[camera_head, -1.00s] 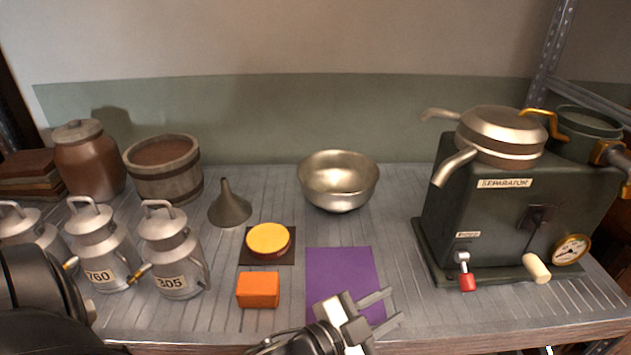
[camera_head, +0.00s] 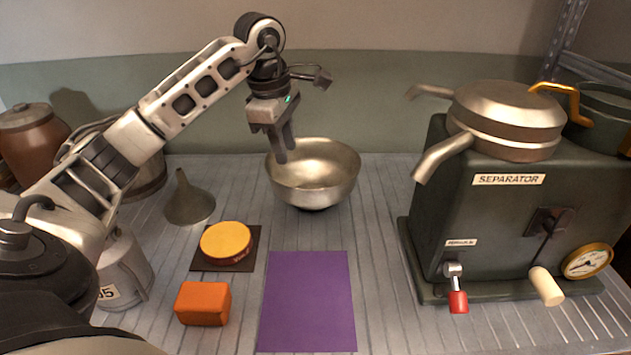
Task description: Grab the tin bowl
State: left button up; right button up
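The tin bowl (camera_head: 325,187) is a shiny round metal bowl, upright on the ribbed grey counter near the back wall. My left gripper (camera_head: 286,150) points down at the bowl's left rim, and its fingertips overlap the rim in the picture. The two fingers appear close together, one partly in front of the other. I cannot tell whether they touch or straddle the rim, or whether they are open. My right gripper is out of view.
The dark separator machine (camera_head: 500,215) stands to the right. A purple mat (camera_head: 308,300) lies in front of the bowl. A grey funnel (camera_head: 187,203), a yellow round block (camera_head: 225,240) and an orange block (camera_head: 203,303) are left of it. Counter between bowl and machine is clear.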

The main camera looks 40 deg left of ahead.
pick_arm(q)
send_over(297, 196)
jog(key=s, duration=0.1)
notch_tip(297, 196, down, 8)
jog(key=shift+w+f+b, duration=0.1)
jog(key=shift+w+f, duration=0.1)
jog(key=shift+f, duration=0.7)
jog(key=shift+w+f+b, duration=0.15)
jog(key=shift+f, duration=0.8)
jog(key=shift+w+f+b, duration=0.1)
jog(key=shift+w+f, duration=0.1)
jog(key=shift+f, duration=0.7)
grip_shut()
